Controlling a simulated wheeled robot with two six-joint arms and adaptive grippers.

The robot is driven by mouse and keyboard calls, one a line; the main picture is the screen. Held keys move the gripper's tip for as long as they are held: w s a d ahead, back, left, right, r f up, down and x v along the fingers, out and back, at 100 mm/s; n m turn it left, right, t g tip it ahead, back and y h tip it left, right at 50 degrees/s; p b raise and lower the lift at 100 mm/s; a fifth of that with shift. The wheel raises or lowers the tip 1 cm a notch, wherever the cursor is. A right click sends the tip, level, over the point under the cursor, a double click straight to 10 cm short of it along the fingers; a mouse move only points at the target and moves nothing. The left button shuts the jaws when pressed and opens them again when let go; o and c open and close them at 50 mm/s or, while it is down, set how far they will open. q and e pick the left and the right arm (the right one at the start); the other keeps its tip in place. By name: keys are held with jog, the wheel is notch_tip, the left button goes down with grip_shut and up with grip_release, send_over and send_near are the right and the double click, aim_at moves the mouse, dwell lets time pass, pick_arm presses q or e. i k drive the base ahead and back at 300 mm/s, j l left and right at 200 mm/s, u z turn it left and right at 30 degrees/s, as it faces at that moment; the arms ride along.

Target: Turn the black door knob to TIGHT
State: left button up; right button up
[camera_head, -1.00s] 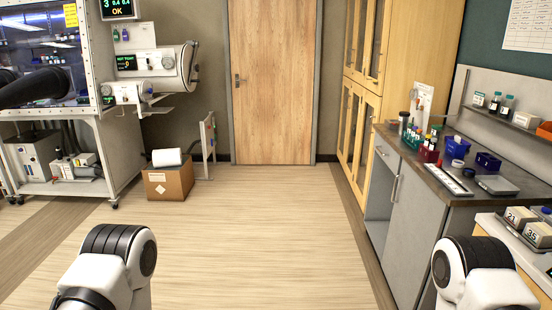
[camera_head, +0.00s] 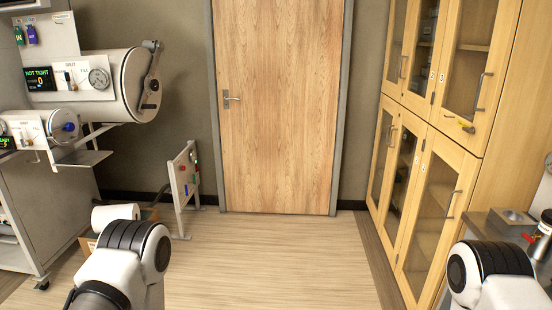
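The large antechamber cylinder (camera_head: 118,80) is at the left, beside a display (camera_head: 40,79) that reads NOT TIGHT. On the cylinder's right end is a round door with a dark clamp bar across it. A black knob (camera_head: 153,86) sits near the middle of that bar, seen side-on and small. Parts of both my arms show at the bottom left and bottom right, well short of the knob. Neither gripper is in view.
A low panel stand (camera_head: 184,185) and a white roll (camera_head: 115,214) on a box are on the floor below the cylinder. A wooden door (camera_head: 280,110) is straight ahead. Tall cabinets (camera_head: 440,150) and a counter line the right. The middle floor is clear.

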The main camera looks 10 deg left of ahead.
aim_at(154, 85)
jog(key=i, duration=1)
jog(key=i+u, duration=0.1)
jog(key=i, duration=0.9)
jog(key=i+l, duration=0.15)
jog(key=i, duration=0.8)
